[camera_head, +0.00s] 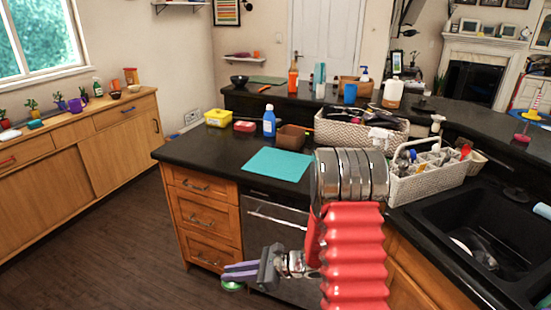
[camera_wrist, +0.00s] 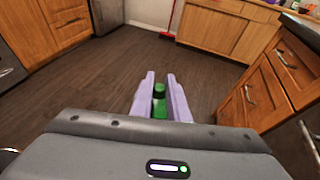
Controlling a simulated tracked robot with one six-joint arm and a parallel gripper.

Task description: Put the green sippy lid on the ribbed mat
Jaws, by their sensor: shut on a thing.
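My gripper (camera_head: 223,273), with purple fingers, hangs low in front of the wooden drawers, below counter height. It is shut on the green sippy lid (camera_head: 233,287), which shows only partly under the fingers. In the wrist view, my gripper (camera_wrist: 160,75) has the green lid (camera_wrist: 159,106) between its two fingers, near their base. A flat teal mat (camera_head: 277,164) lies on the dark counter, above and to the right of my gripper in the head view. It is the likely ribbed mat, but its ribs are too fine to tell. Nothing lies on it.
Behind the teal mat stand a blue bottle (camera_head: 269,122), a brown box (camera_head: 292,138) and a red container (camera_head: 244,126). A wicker basket (camera_head: 360,131) and a cutlery caddy (camera_head: 430,174) stand to the right, before the black sink (camera_head: 480,235).

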